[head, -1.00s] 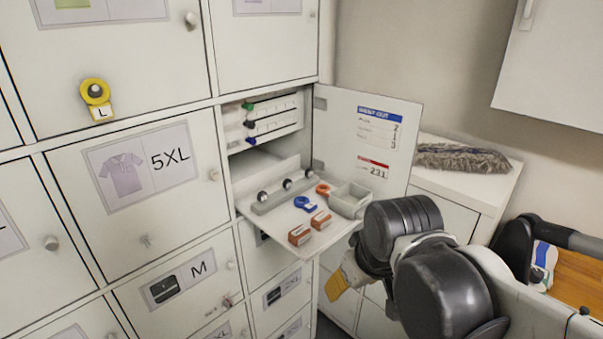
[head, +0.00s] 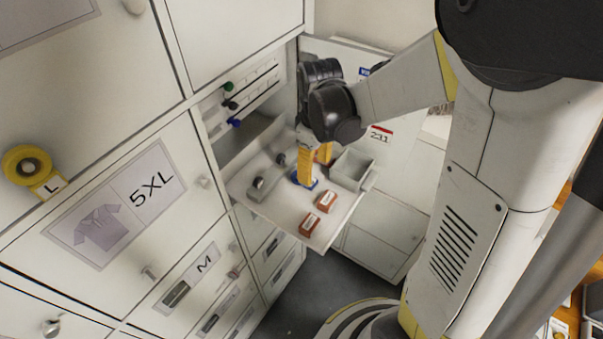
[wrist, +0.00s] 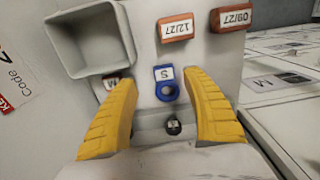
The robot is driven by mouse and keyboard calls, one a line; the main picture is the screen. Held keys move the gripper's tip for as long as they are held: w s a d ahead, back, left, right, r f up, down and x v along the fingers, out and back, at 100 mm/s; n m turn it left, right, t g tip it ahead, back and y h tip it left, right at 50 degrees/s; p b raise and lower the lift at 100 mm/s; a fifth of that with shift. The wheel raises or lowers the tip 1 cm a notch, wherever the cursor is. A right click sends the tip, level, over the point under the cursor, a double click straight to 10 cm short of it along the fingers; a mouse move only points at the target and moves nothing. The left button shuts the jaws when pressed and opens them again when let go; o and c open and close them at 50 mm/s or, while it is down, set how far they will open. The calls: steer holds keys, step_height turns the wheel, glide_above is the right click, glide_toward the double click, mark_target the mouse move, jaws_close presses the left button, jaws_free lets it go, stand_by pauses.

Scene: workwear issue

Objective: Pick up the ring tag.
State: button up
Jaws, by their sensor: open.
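A blue ring tag marked S (wrist: 165,84) lies on the pull-out shelf (head: 275,210), its ring towards a small dark knob. In the head view the blue tag (head: 312,185) shows only in part beneath my gripper. My gripper (wrist: 165,112) is open, its yellow fingers pointing down on either side of the blue tag and apart from it. In the head view my gripper (head: 314,165) is over the shelf. A label marked M (wrist: 112,83) shows beside the left finger, which hides most of that tag. A yellow ring tag marked L (head: 27,167) hangs on a locker door.
A grey open bin (wrist: 88,38) stands on the shelf close to the left finger. Two red-brown blocks with date labels (wrist: 175,27) (wrist: 231,17) lie beyond the blue tag. Knobs on a grey bar (wrist: 173,126) are close by. An open locker door stands behind the arm.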

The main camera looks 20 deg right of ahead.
mark_target(314, 183)
steer(key=f, duration=0.5)
steer(key=shift+s+a+f, duration=0.1)
steer(key=shift+s, duration=0.25)
steer(key=c, duration=0.9)
